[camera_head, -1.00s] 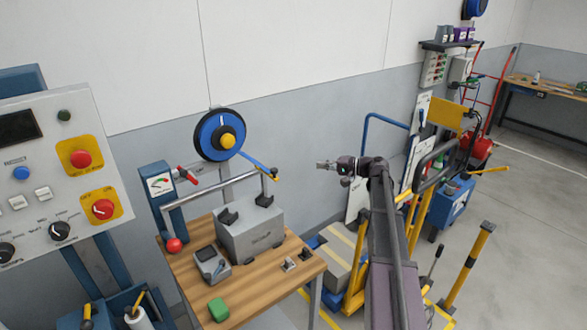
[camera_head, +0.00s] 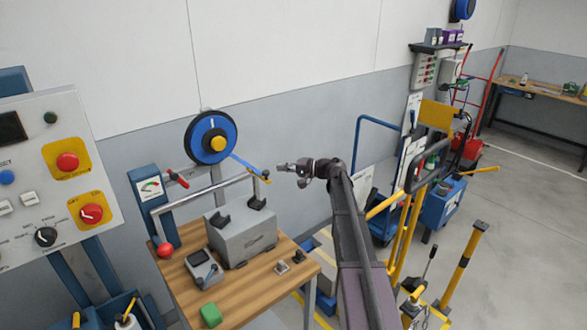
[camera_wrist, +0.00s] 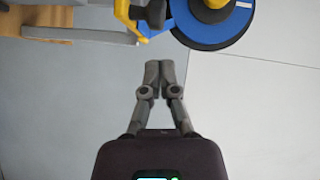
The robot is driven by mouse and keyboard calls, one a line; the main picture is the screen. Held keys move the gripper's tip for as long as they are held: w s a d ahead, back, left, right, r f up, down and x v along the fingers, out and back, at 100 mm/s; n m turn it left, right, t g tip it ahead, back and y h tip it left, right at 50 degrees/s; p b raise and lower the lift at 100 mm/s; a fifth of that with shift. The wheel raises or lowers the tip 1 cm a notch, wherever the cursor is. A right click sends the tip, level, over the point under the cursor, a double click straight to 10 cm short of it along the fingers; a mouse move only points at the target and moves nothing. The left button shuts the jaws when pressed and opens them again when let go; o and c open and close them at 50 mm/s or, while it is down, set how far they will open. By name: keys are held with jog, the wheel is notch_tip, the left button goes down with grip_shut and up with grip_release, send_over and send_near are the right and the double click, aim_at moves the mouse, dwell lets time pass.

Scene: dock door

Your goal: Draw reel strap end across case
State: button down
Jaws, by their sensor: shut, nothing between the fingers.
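The blue reel (camera_head: 211,137) with a yellow hub hangs at the wall above the bench, and it also shows at the top of the wrist view (camera_wrist: 215,20). Its blue strap slants down right to a yellow strap end (camera_head: 259,174) with a dark tip. The grey case (camera_head: 240,238) stands on the wooden bench below, with dark brackets on top. My gripper (camera_head: 281,167) is just right of the strap end, apart from it as far as I can tell. In the wrist view its fingers (camera_wrist: 159,75) are together and empty.
The bench (camera_head: 245,294) also holds a handheld device (camera_head: 203,269), a green block (camera_head: 211,315) and small metal parts. A red knob (camera_head: 164,250) is at the left. Yellow posts and a cart stand at the right.

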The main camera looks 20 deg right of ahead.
jog(key=shift+s+a+f, duration=0.1)
jog(key=shift+s+a, duration=0.05)
jog(key=shift+a, duration=0.45)
jog(key=shift+s+a+f, duration=0.1)
jog(key=shift+s+a, duration=0.05)
jog(key=shift+a, duration=0.4)
jog(key=shift+s, duration=0.15)
